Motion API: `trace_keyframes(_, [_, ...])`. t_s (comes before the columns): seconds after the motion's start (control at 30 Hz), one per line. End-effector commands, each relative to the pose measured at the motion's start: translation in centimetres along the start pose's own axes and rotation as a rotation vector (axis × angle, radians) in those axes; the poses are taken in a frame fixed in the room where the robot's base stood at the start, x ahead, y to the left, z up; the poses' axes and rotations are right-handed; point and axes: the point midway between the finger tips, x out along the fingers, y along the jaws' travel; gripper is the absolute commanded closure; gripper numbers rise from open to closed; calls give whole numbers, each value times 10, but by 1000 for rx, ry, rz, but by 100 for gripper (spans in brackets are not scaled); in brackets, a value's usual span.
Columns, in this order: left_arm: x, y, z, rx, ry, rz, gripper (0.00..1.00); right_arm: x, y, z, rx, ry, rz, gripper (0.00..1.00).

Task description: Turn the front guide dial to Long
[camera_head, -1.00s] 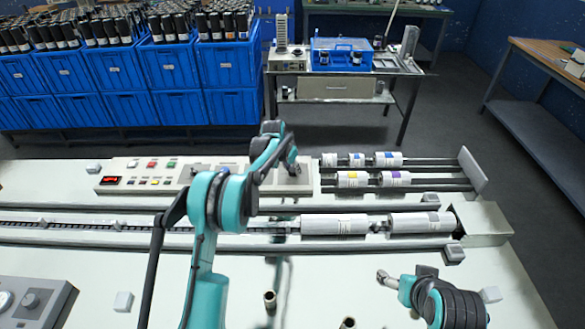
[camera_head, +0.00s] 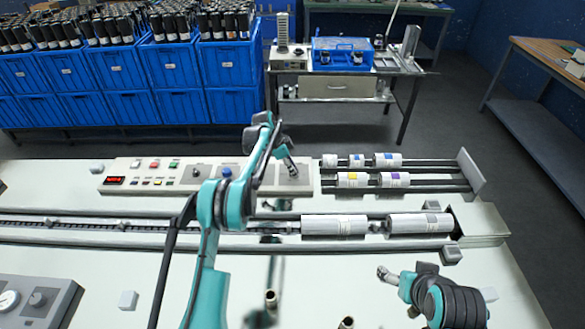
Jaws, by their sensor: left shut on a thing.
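My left gripper (camera_head: 292,171) is at the right end of the long control panel (camera_head: 128,171) on the wrapper's far side. Its fingers point down and are shut on a dial there, which they mostly hide. I cannot read a label or a pointer on this dial. A dark dial (camera_head: 195,172) and a blue-topped dial (camera_head: 227,172) stand left of it on the same panel. My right gripper (camera_head: 386,273) is low at the right, over the white table, away from the panel. Its fingers are too small to show whether they are open.
White rolls lie on the conveyor (camera_head: 335,226), and smaller labelled rolls (camera_head: 353,180) lie on the rails at right. A grey box with a gauge and knob (camera_head: 38,300) sits at front left. Blue crates (camera_head: 230,104) and a bench (camera_head: 337,84) stand behind.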

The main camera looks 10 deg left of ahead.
Motion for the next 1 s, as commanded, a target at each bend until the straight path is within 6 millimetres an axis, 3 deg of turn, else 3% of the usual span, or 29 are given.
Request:
trace_keyframes(0.63, [1,0,0,46,-1,20,98,-1,0,-1,0,0,0,22])
trace_keyframes(0.67, [1,0,0,46,-1,20,63,-1,0,-1,0,0,0,22])
trace_keyframes(0.73, [1,0,0,46,-1,20,48,-1,0,-1,0,0,0,22])
trace_keyframes(1.0, [0,0,0,46,-1,19,48,-1,0,-1,0,0,0,22])
